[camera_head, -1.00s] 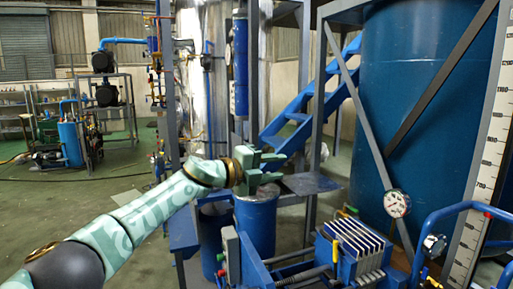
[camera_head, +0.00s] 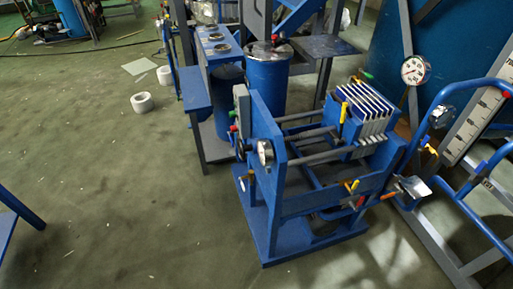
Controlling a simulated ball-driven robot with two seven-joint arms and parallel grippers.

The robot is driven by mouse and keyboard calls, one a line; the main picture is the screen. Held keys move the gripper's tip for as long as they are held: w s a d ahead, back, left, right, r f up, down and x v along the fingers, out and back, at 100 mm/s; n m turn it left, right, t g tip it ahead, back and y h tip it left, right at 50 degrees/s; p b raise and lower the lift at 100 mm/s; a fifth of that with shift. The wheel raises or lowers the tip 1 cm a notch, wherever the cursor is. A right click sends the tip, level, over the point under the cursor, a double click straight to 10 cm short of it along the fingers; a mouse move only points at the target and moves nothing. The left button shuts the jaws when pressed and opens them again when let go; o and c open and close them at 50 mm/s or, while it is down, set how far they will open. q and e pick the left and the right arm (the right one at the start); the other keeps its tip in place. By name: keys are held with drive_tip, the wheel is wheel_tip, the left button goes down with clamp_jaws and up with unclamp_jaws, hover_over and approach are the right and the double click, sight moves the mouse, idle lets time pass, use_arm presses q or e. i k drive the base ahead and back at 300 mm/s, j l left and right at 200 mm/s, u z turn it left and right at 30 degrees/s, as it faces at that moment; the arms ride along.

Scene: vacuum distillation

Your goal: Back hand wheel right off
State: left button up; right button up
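A blue filter press (camera_head: 290,200) stands on the floor in the middle of the head view. Its pack of white-edged plates (camera_head: 368,110) sits at the right end, and a threaded spindle (camera_head: 310,137) runs to its left end plate. A grey, flat part (camera_head: 241,108) shows at the outer side of that end plate, partly hidden; I cannot tell whether it is the hand wheel. Neither of my grippers is in view.
A round gauge (camera_head: 265,152) sits on the press. Blue vessels (camera_head: 267,82) stand behind it, with a larger gauge (camera_head: 415,70) and blue rails (camera_head: 440,120) to the right. White rings (camera_head: 142,102) lie on the floor. The floor (camera_head: 110,200) at left is mostly clear.

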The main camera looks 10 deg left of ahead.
sight(242, 149)
drive_tip(key=j+z, duration=0.1)
drive_tip(key=z, duration=0.3)
drive_tip(key=i+j+z, duration=0.1)
drive_tip(key=z, duration=0.35)
drive_tip(key=j+z, duration=0.15)
drive_tip(key=z, duration=0.25)
drive_tip(key=j+z, duration=0.1)
drive_tip(key=z, duration=0.35)
drive_tip(key=j+z, duration=0.15)
drive_tip(key=z, duration=0.25)
drive_tip(key=j+z, duration=0.15)
drive_tip(key=z, duration=0.3)
drive_tip(key=k+j+z, duration=0.35)
drive_tip(key=j+z, duration=0.15)
drive_tip(key=j, duration=0.25)
drive_tip(key=k+j+z, duration=0.95)
drive_tip(key=k+j, duration=0.05)
drive_tip(key=k, duration=0.1)
